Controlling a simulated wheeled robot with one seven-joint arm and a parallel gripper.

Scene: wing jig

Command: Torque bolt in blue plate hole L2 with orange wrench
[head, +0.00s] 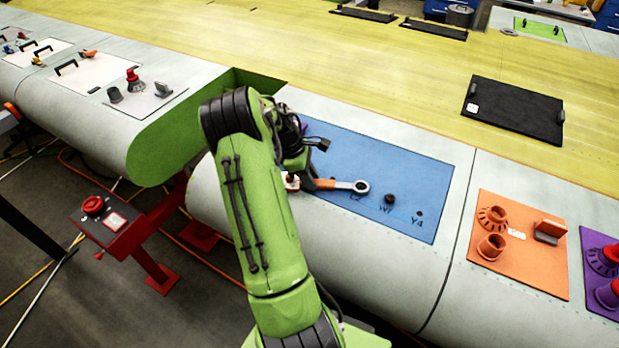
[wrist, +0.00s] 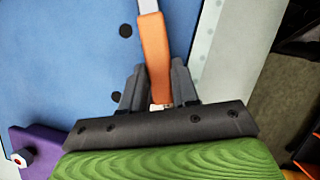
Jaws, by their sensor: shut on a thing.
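My gripper (wrist: 156,92) is shut on the orange handle of the wrench (wrist: 154,50). In the head view the wrench (head: 328,184) lies low over the blue plate (head: 400,170), its grey ring end pointing right. I cannot tell whether the ring touches the plate or surrounds a bolt. The label below the ring is partly covered and I cannot read it as L2. A dark bolt-like piece (head: 389,199) stands right of the ring, above a label starting with W. A small dark hole (head: 419,214) sits by Y4. My arm hides the plate's left part.
An orange plate (head: 510,270) with raised fittings and a purple plate (head: 590,245) lie to the right. A black panel (head: 513,108) lies behind on the yellow surface. A green rib (head: 165,140) stands left of my arm.

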